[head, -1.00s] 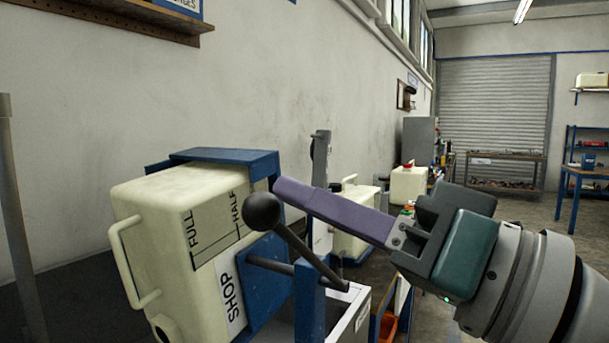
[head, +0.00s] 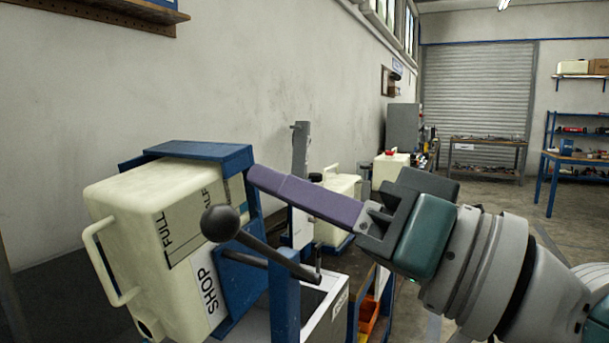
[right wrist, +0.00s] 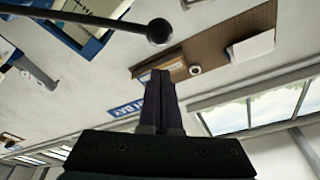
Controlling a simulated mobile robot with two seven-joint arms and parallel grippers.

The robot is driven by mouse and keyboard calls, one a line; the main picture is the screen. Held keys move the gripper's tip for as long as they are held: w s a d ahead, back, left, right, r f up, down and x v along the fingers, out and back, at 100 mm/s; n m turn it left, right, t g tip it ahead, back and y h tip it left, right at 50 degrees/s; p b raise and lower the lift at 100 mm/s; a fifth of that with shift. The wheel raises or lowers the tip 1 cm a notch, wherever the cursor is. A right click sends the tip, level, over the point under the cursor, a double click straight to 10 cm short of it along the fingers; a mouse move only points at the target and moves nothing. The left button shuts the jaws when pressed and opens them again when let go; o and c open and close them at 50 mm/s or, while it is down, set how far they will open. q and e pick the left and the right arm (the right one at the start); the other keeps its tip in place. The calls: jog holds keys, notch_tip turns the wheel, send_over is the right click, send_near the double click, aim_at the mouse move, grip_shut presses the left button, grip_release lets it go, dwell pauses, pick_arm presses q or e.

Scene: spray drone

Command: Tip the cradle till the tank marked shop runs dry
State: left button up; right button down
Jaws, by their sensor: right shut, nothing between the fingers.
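The cream tank marked SHOP (head: 140,215) sits tilted in the blue cradle (head: 200,151), its mouth toward the lower left. FULL and HALF marks show on its side; I cannot tell the liquid level. A dark lever with a ball knob (head: 220,223) stands in front of the cradle; the knob also shows in the right wrist view (right wrist: 159,31). My right gripper (head: 254,176) is shut and empty, its purple fingers pointing left, close to the cradle's right edge, above and right of the knob in the picture. I cannot tell if it touches the cradle. My left gripper is not in view.
Another cream tank (head: 338,205) and a cream can with a red cap (head: 391,170) stand behind. Open floor lies at the right, before a roller shutter (head: 479,95).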

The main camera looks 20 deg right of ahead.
pick_arm(q)
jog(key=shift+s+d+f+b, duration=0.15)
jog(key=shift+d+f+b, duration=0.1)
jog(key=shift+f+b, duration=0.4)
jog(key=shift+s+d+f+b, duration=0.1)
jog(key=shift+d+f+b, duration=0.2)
jog(key=shift+b, duration=0.65)
pick_arm(e)
jog(key=d+r+v, duration=0.1)
jog(key=v, duration=0.9)
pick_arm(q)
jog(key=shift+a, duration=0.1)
pick_arm(e)
jog(key=shift+f, duration=0.15)
